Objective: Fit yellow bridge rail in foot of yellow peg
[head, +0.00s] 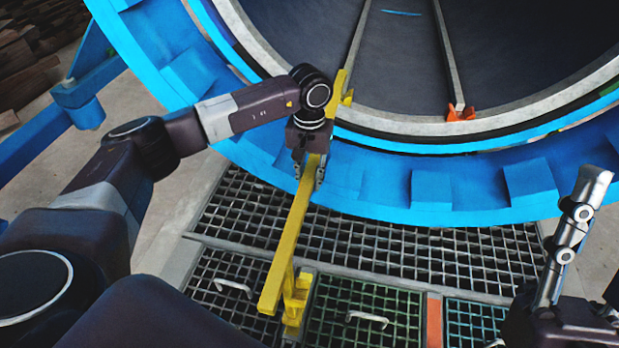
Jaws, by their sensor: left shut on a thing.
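The yellow bridge rail (289,232) is a long bar running from the lower middle up toward the autoclave mouth. My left gripper (309,176) is shut on it, one finger on each side, at the blue ring. A yellow piece (346,92) shows at the ring's inner rim, by the end of the left inner rail. A yellow upright with a bracket (296,300) shows beside the bar's near end. I cannot tell which is the peg's foot, nor whether the bar touches either; my gripper hides part of the bar. My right gripper (588,190) is at the right edge, its opening unclear.
The blue autoclave ring (430,190) curves across the top. Inside, an inner rail (447,55) ends at an orange foot (460,113). Floor gratings (370,245) with white handles (366,319) lie in front. A blue frame (85,90) and stacked planks (25,70) stand at left.

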